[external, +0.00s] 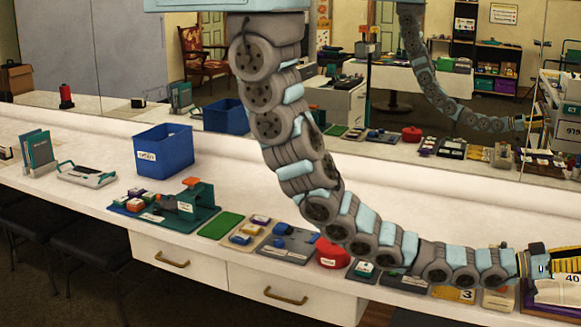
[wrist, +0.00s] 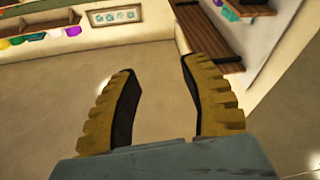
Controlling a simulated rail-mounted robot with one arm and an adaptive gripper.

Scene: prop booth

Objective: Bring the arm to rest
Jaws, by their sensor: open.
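My gripper (wrist: 157,78) is open in the wrist view. Its two yellow-brown fingers with dark inner pads stand apart, and nothing is between them. Past them is a bare beige surface. In the external view my arm hangs from the top, curves down over the counter's front edge and stretches to the right. The gripper end (external: 560,268) is at the right edge of that view and partly cut off, so its fingertips are hidden there.
The long white counter (external: 70,130) holds a blue bin (external: 163,150), a green device (external: 185,205), a green mat (external: 221,225) and a red item (external: 331,253) close by my arm. A mirror behind reflects the room. In the wrist view, dark wooden shelves (wrist: 215,45) stand at upper right.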

